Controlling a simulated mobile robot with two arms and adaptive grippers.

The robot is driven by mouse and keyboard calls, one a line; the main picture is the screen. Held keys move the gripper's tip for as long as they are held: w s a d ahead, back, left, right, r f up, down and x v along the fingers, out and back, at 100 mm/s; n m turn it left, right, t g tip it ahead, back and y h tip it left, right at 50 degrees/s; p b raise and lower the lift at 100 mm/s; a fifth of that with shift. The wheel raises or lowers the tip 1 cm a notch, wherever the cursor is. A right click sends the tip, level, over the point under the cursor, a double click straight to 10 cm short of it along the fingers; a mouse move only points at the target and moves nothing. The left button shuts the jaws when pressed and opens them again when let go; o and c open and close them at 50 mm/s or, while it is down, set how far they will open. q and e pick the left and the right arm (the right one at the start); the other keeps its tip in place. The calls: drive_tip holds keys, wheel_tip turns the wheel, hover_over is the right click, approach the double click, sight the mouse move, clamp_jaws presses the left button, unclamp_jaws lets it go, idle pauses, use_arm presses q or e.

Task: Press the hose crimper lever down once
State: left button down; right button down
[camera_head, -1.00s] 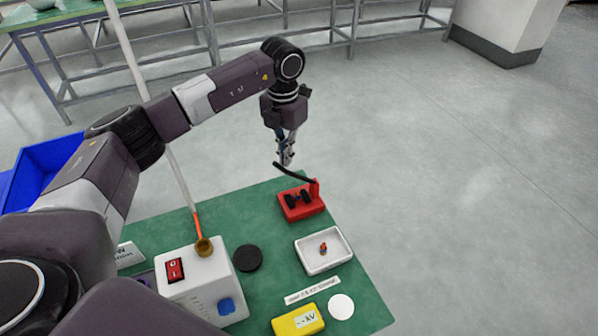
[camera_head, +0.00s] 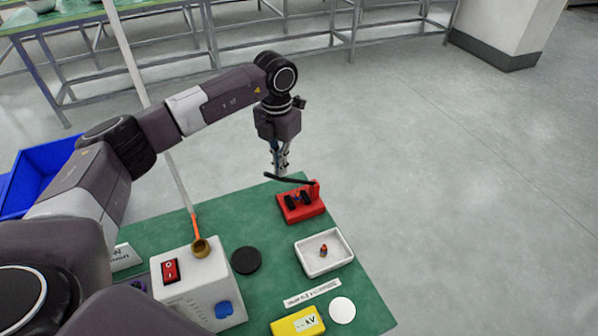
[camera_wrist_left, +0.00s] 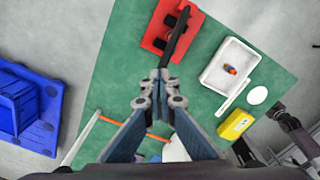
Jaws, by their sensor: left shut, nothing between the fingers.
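The hose crimper is a red base (camera_head: 302,209) with black dies and a red post at its right, at the far edge of the green mat. Its black lever (camera_head: 298,182) runs left from the post, close to level, with its free end slightly raised above the base. My left gripper (camera_head: 280,172) is shut and empty, pointing down at the free end of the lever, and appears to touch it. In the left wrist view the lever (camera_wrist_left: 178,45) runs from the crimper base (camera_wrist_left: 160,36) to the shut fingertips (camera_wrist_left: 160,88).
A white box (camera_head: 183,296) with a red switch, a black disc (camera_head: 246,260), a white disc (camera_head: 342,310) and a yellow box (camera_head: 298,322) are nearer. A blue bin (camera_head: 45,170) stands left.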

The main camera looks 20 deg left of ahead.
sight(274, 177)
use_arm(q)
drive_tip(key=shift+s+a+f, duration=0.15)
drive_tip(key=shift+s+f, duration=0.05)
idle(0.3)
drive_tip(key=shift+s+a+f+b, duration=0.25)
drive_tip(key=shift+s+f+b, duration=0.1)
drive_tip(key=shift+f, duration=0.25)
drive_tip(key=shift+s+a+f+b, duration=0.25)
drive_tip(key=shift+f+b, duration=0.1)
drive_tip(key=shift+f, duration=0.2)
drive_tip(key=shift+s+a+f+b, duration=0.2)
drive_tip(key=shift+f+b, duration=0.2)
drive_tip(key=shift+f, duration=0.25)
drive_tip(key=shift+s+a+f+b, duration=0.15)
drive_tip(key=shift+f+b, duration=0.25)
drive_tip(key=shift+f, duration=0.3)
